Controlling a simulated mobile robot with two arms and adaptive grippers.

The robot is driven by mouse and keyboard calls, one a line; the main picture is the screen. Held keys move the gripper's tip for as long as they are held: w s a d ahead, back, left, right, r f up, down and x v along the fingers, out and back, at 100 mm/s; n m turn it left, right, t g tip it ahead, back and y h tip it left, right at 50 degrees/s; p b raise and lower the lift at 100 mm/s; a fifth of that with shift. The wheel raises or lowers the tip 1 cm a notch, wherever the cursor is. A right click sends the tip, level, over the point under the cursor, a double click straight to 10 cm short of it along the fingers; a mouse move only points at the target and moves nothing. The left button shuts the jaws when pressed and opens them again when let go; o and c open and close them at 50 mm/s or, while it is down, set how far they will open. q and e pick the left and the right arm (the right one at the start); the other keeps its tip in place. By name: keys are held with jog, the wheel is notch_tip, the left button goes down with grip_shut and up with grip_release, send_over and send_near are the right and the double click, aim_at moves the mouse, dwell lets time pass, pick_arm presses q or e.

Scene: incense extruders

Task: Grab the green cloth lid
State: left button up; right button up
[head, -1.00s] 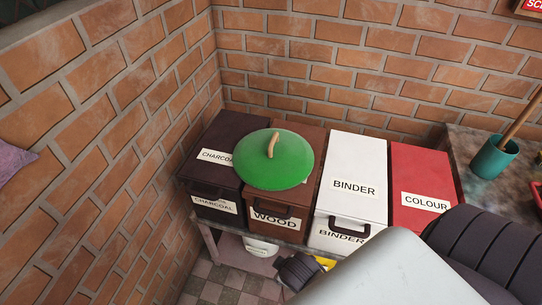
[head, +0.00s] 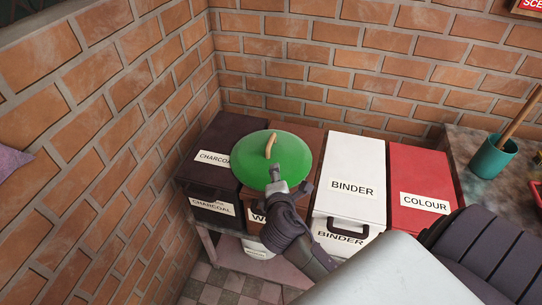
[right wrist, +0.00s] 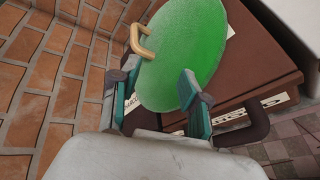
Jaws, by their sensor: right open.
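The green lid (head: 254,160) is a round, slightly domed disc with a tan curved handle (head: 271,145). It lies on top of the dark charcoal box and the brown wood box. My right gripper (head: 289,187) is open at the lid's front edge, short of the handle. In the right wrist view the lid (right wrist: 190,55) shows beyond and between the open, empty fingers (right wrist: 158,84), with the handle (right wrist: 141,42) just past the left finger. I cannot tell if a finger touches the lid. My left gripper is not in view.
The charcoal box (head: 197,177), the wood box (head: 312,138), the white binder box (head: 357,160) and the red colour box (head: 415,172) stand in a row on a low bench. Brick walls close off the left and back. A teal cup (head: 492,160) stands on the counter at right.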

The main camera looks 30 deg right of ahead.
aim_at(272, 142)
jog(key=w+d+n, duration=0.1)
jog(key=w, duration=0.2)
jog(key=w+d+n+t, duration=0.1)
jog(key=w+d, duration=0.1)
jog(key=w, duration=0.1)
jog(key=w+d+n+t+p, duration=0.1)
jog(key=w, duration=0.3)
jog(key=shift+w+d+r+h, duration=0.1)
jog(key=shift+d+r+h, duration=0.05)
jog(key=shift+r+h, duration=0.15)
jog(key=shift+s+d+f+p+x, duration=0.1)
jog(key=shift+d+x, duration=0.05)
jog(key=shift+x, duration=0.8)
jog(key=shift+s+d+f+p+x, duration=0.1)
jog(key=shift+p+x, duration=0.05)
jog(key=shift+x, duration=0.8)
jog(key=shift+s+d+p+x, duration=0.1)
jog(key=shift+d+x, duration=0.05)
jog(key=shift+x, duration=0.8)
jog(key=shift+a, duration=0.1)
grip_shut()
